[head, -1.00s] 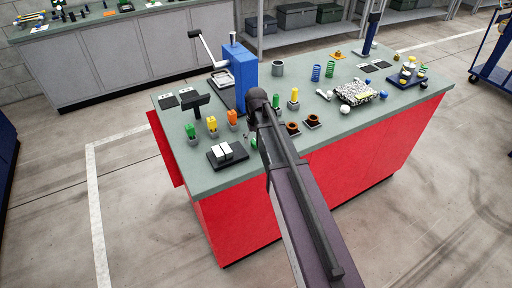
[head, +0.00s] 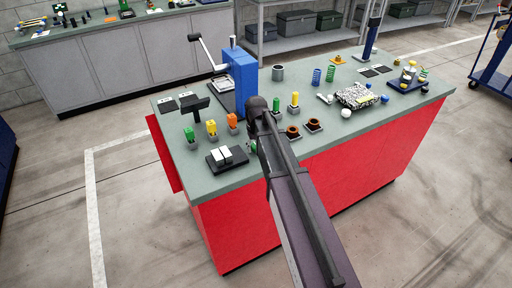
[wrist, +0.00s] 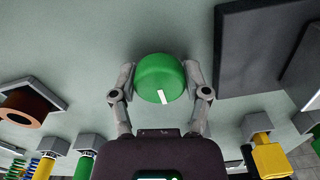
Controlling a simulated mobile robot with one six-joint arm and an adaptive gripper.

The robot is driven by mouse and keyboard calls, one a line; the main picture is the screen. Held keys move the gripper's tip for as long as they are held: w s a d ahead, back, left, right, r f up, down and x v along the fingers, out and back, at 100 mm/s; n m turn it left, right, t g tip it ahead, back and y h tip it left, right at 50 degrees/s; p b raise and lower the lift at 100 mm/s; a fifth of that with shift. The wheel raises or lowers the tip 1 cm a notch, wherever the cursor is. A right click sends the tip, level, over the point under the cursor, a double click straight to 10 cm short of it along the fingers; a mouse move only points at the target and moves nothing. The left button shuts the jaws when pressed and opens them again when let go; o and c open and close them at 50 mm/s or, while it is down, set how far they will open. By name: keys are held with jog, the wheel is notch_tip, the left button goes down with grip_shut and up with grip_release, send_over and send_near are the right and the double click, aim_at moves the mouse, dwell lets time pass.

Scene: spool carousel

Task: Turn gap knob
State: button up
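The green round knob (wrist: 160,78) with a white pointer line sits on the grey-green bench top in the wrist view. Its line points down and slightly right in that view. My gripper (wrist: 160,80) has one finger on each side of the knob, and both fingertips appear to touch its sides. In the head view a small part of the green knob (head: 253,147) shows beside my arm, which hides my fingers there.
A black plate with white pads (head: 227,156) lies left of the knob. Orange-brown rings (head: 293,132) are on the right. Green, yellow and orange pegs (head: 211,128) and a blue crank press (head: 240,75) stand nearby. The bench's front edge is close.

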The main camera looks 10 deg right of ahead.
jog(key=shift+c, duration=1.4)
jog(key=shift+m, duration=0.5)
jog(key=m, duration=0.3)
jog(key=shift+s+m, duration=0.1)
jog(key=shift+m, duration=2.4)
jog(key=o, duration=1.1)
jog(key=shift+o, duration=0.2)
